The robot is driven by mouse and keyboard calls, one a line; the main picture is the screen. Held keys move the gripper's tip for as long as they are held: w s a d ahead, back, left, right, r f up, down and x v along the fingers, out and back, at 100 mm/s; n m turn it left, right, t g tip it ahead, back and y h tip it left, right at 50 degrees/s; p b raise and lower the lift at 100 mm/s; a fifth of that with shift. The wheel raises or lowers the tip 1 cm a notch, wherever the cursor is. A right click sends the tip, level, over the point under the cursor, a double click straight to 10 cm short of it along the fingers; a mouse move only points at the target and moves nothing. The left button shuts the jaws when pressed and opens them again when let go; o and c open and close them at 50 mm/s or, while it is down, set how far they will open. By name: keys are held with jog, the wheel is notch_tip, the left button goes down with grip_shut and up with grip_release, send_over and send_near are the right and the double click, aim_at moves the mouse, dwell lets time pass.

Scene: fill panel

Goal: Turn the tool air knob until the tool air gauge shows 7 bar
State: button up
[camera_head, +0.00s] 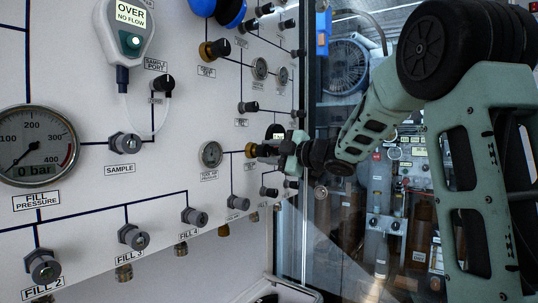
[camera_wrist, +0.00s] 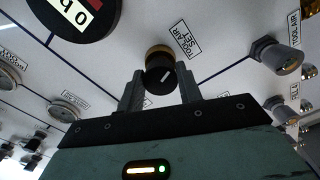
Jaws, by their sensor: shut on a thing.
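The tool air knob (camera_wrist: 159,66), a black cap with a white line on a brass collar, sits between my gripper's fingers (camera_wrist: 161,90) in the wrist view. Its label reads TOOL AIR SET. My gripper is shut on it, one finger on each side. In the head view the brass collar (camera_head: 250,150) shows left of my gripper (camera_head: 270,151). A small round gauge (camera_head: 210,154) left of the knob has a label that seems to read TOOL AIR; its needle is too small to read.
A tool air valve (camera_wrist: 277,55) stands out from the panel right of my gripper in the wrist view. More knobs and the FILL valves (camera_head: 133,236) project nearby. The fill pressure gauge (camera_head: 38,146) reads 0 bar. A glass pane edges the panel's right side.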

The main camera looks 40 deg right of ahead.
jog(key=shift+f, duration=0.1)
jog(key=o, duration=1)
jog(key=v, duration=1.7)
jog(key=shift+s+b, duration=0.2)
jog(key=shift+b, duration=0.1)
jog(key=shift+d, duration=0.1)
dwell(1.0)
